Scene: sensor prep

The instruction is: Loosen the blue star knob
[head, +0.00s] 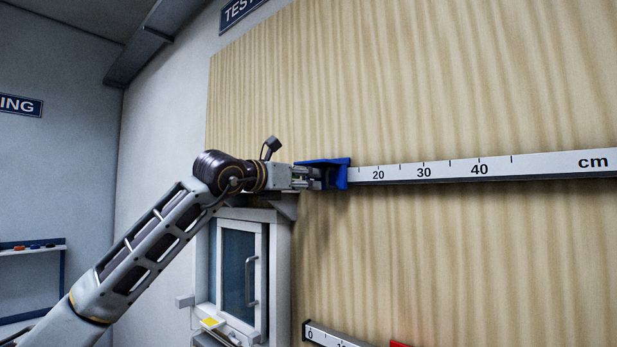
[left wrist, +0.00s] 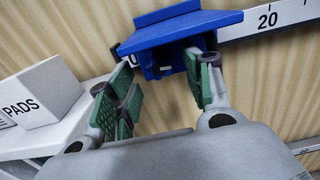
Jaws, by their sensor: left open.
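A blue slider (head: 337,173) sits on the upper white ruler rail (head: 450,170), left of the 20 mark. In the left wrist view the slider (left wrist: 185,28) shows a broad blue top plate, and a darker blue part (left wrist: 162,66) lies below it. I cannot make out a clear star shape, so whether this part is the star knob is unclear. My left gripper (head: 313,178) is at the slider's left side. In the left wrist view its green-padded fingers (left wrist: 161,85) are apart, with the darker blue part just beyond and between their tips. My right gripper is out of view.
A wooden panel (head: 420,90) stands behind the rail. A second ruler rail (head: 325,336) with a red piece (head: 400,344) is lower down. A white PADS box (left wrist: 45,93) sits on a shelf at left.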

